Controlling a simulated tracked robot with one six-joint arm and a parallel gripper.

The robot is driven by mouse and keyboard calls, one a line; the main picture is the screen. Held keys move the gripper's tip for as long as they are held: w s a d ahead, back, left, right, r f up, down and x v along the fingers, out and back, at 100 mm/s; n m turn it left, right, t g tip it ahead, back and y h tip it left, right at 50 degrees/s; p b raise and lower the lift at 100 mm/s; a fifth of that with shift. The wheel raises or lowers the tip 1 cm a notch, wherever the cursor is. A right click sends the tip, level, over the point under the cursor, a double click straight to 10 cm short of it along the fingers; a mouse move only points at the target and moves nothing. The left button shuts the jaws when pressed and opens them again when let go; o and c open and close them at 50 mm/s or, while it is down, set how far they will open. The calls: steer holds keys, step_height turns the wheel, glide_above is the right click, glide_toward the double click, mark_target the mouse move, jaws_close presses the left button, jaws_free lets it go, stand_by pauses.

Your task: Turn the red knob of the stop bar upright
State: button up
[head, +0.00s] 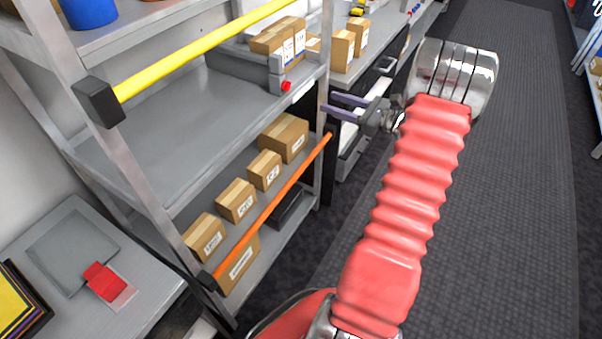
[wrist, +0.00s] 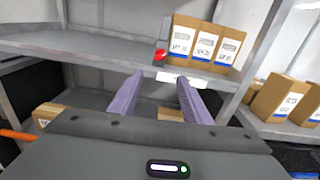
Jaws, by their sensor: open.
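In the wrist view the red knob (wrist: 160,55) shows just above and beyond the gap between my fingertips. It is too small to tell which way its grip points. A yellow bar (head: 200,51) slopes up to the right from a black end block (head: 101,102) on the left post. My gripper (head: 328,103) is open and empty, its two purple fingers pointing at the rack, apart from the knob. The open fingers also show in the wrist view (wrist: 160,77).
Cardboard boxes (wrist: 205,45) stand close behind the knob. An orange bar (head: 270,204) crosses the lower shelf in front of more boxes (head: 236,202). The rack's right post (head: 324,60) is near my fingers. The upper shelf (head: 190,130) is mostly bare. The aisle floor (head: 510,200) is clear.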

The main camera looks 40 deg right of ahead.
steer(key=s+a+f+n+g, duration=0.2)
steer(key=a+f+g, duration=0.15)
steer(key=f, duration=0.25)
steer(key=s+a+n+g, duration=0.4)
steer(key=a+n, duration=0.2)
steer(key=a, duration=0.3)
steer(key=s+a+n+g, duration=0.4)
steer(key=a+n+g, duration=0.1)
steer(key=a, duration=0.4)
steer(key=shift+s+a+r+n, duration=0.2)
steer(key=shift+s+a+n, duration=0.15)
steer(key=shift+n, duration=0.45)
steer(key=shift+c, duration=0.6)
